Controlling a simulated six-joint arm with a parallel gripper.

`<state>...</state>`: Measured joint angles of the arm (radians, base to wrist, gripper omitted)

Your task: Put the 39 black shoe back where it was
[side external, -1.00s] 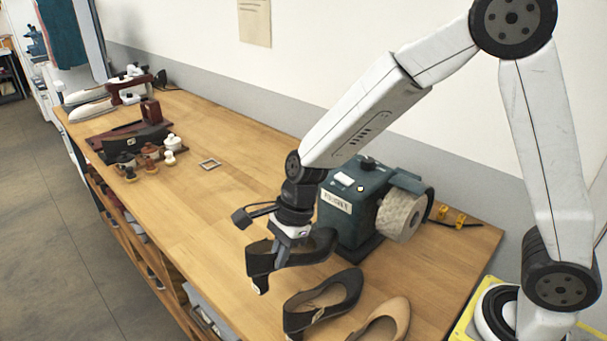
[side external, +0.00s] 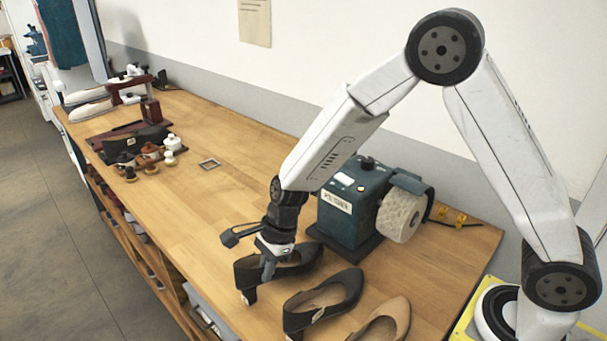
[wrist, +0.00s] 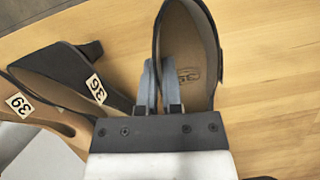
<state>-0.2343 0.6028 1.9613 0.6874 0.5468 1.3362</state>
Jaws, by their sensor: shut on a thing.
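My gripper (side external: 268,270) is shut on the side wall of a black heeled shoe (side external: 246,273), with one finger inside the opening. It holds the shoe roughly level, low over the front of the wooden bench; I cannot tell whether heel or sole touches. In the wrist view the held shoe (wrist: 203,35) shows a tan insole with a dark mark; no size tag is readable on it. A second black shoe (side external: 323,303) stands beside it, its tag (wrist: 96,89) seeming to read 36. A tan shoe (side external: 386,322) is beyond, with a tag (wrist: 20,103) seeming to read 39.
A green polisher (side external: 352,215) with a pale roller (side external: 402,214) stands just behind the held shoe. A small square frame (side external: 210,164) lies on the bench. Several jars and a brush (side external: 137,138) are at the far left. The bench between is clear.

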